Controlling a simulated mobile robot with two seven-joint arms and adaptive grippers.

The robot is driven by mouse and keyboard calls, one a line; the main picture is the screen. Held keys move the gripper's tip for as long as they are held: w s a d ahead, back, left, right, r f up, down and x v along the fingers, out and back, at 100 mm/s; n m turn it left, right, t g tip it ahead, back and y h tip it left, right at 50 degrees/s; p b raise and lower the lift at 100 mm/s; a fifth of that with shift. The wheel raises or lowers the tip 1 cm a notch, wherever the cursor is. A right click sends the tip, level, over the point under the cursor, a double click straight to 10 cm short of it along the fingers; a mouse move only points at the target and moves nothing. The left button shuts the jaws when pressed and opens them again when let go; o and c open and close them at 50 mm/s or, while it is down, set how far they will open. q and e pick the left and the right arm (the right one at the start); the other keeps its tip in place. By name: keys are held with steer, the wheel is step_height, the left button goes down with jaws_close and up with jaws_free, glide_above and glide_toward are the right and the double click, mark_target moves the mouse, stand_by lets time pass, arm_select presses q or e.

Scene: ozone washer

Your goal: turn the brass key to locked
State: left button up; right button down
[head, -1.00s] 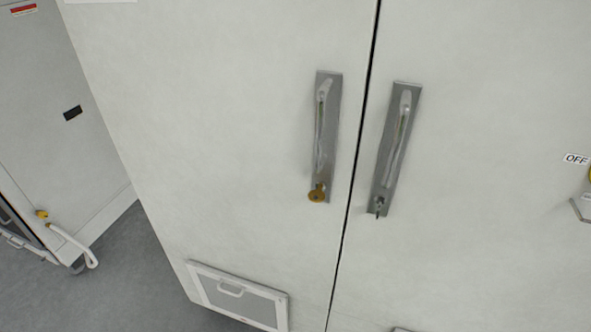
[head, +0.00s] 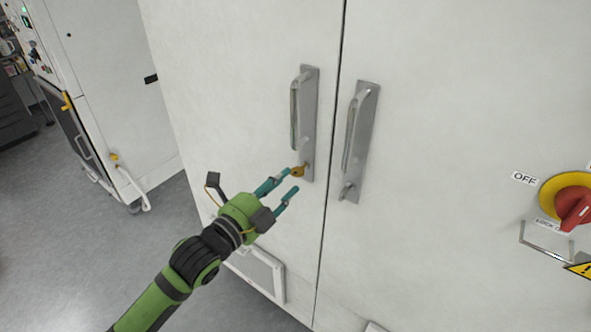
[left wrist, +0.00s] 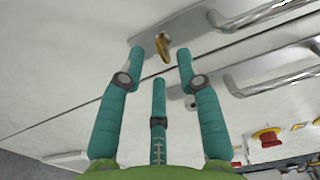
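The brass key (head: 298,171) sits in the lock at the lower end of the left door's handle plate (head: 310,120). In the left wrist view the key (left wrist: 163,47) shows as a gold oval just beyond my fingertips. My left gripper (head: 291,180) reaches in from the lower left, its teal fingers spread open close to the key. In the left wrist view the left gripper (left wrist: 161,62) has its fingers apart with the key between their tips, with no clear contact. My right gripper is not in view.
The right door's handle (head: 355,135) stands close beside, across the door gap. A red and yellow rotary switch (head: 572,208) with an OFF label is at the right. A vent panel (head: 262,275) is low on the left door. Another cabinet (head: 115,90) stands at the left.

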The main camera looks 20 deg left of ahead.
mark_target(307, 165)
arm_select(q)
steer(key=p+x, duration=0.1)
steer(key=x, duration=0.4)
steer(key=shift+d, duration=0.15)
jaws_close()
